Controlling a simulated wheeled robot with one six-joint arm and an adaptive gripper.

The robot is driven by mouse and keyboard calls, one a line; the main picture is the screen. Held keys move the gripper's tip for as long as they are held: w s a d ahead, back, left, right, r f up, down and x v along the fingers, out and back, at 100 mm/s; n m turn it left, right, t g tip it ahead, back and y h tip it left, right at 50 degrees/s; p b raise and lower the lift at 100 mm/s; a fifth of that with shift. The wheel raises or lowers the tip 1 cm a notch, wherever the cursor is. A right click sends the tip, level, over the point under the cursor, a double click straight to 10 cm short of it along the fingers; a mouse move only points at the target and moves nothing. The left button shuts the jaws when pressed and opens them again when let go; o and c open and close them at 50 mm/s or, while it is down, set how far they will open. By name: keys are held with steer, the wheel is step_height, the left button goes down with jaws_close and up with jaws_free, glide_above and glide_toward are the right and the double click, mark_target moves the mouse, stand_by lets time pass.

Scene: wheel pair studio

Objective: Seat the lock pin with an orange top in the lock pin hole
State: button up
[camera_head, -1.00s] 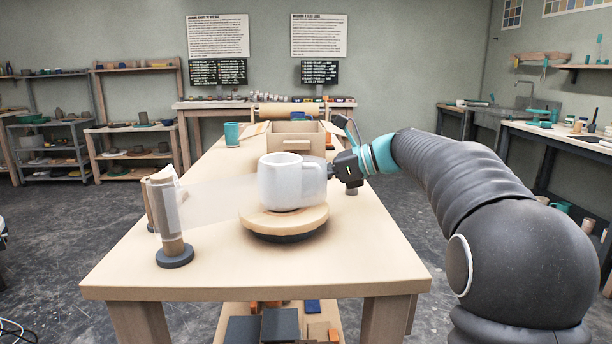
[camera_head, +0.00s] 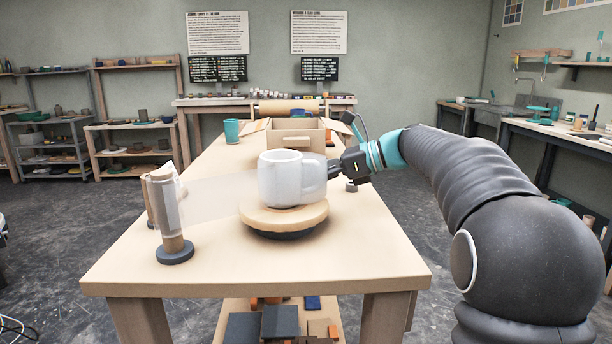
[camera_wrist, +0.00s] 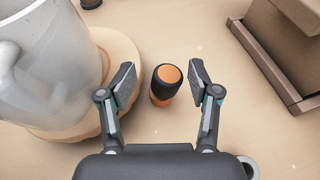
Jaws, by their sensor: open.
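The lock pin (camera_wrist: 165,82) stands on the table between my open fingers in the wrist view. It has an orange top, a dark collar and an orange lower part. My gripper (camera_wrist: 162,78) is open, with one finger on each side of the pin and a gap on both sides. In the head view my gripper (camera_head: 336,168) is right of the white mug (camera_head: 286,178), its fingertips partly hidden. The mug sits on the round wooden turntable (camera_head: 284,219). I cannot make out the lock pin hole in either view.
The turntable edge and mug (camera_wrist: 45,60) are close to my left finger. A brown box (camera_wrist: 262,55) is at the upper right of the wrist view. A translucent sheet (camera_head: 215,200) runs from the post (camera_head: 168,215) toward the mug. The front right tabletop (camera_head: 370,255) is clear.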

steer(key=v, duration=1)
steer(key=shift+r, duration=0.2)
steer(key=shift+s+d, duration=0.15)
